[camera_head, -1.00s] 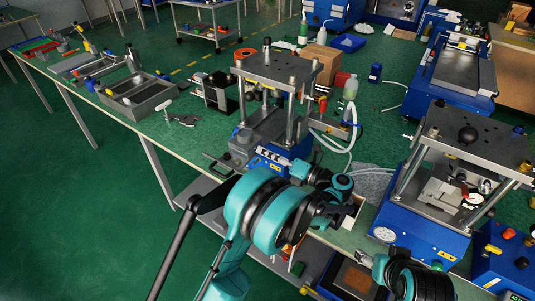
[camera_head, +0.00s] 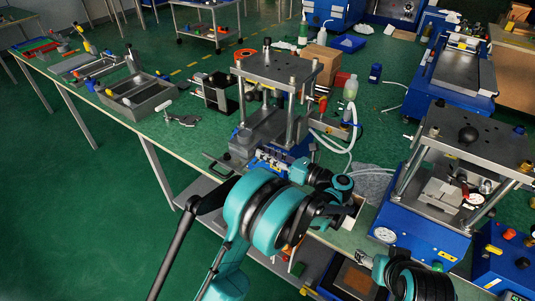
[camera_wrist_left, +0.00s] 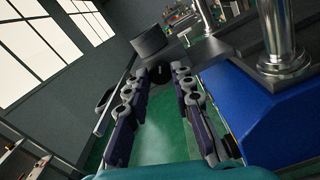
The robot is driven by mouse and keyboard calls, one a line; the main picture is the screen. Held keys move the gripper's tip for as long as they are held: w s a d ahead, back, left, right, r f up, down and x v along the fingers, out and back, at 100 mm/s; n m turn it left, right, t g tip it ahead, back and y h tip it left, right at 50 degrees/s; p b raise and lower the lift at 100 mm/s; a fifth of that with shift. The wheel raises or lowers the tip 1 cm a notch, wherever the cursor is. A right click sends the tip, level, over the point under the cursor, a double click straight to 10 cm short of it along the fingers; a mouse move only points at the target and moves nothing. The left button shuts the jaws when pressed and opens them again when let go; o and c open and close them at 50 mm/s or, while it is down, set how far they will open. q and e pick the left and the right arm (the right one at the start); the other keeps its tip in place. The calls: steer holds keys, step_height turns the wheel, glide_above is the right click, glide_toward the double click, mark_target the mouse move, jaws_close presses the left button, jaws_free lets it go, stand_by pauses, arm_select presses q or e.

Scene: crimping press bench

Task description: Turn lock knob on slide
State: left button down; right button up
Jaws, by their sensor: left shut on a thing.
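The press with the slide (camera_head: 243,145) stands in the middle of the head view, and the slide's grey block sits at its front left. My left gripper (camera_head: 259,153) is at the front of this press, beside the slide and above the blue base (camera_head: 297,150). In the left wrist view its two fingers (camera_wrist_left: 160,80) close around a small dark knob (camera_wrist_left: 160,73), which I take for the lock knob. The fingers hide most of it, and its turn angle cannot be read. My right gripper (camera_head: 364,259) shows only in part at the lower right, and its jaws are unclear.
A bar handle (camera_head: 215,163) sticks out at the slide's front left. Steel posts (camera_head: 291,120) carry the top plate (camera_head: 278,67). A second blue press (camera_head: 420,235) stands to the right. A clamp tool (camera_head: 182,119) lies on the green bench to the left.

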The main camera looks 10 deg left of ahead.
arm_select(q)
steer(key=c, duration=1.3)
jaws_free()
steer(key=v, duration=0.7)
steer(key=shift+d, duration=0.25)
steer(key=shift+s, duration=0.1)
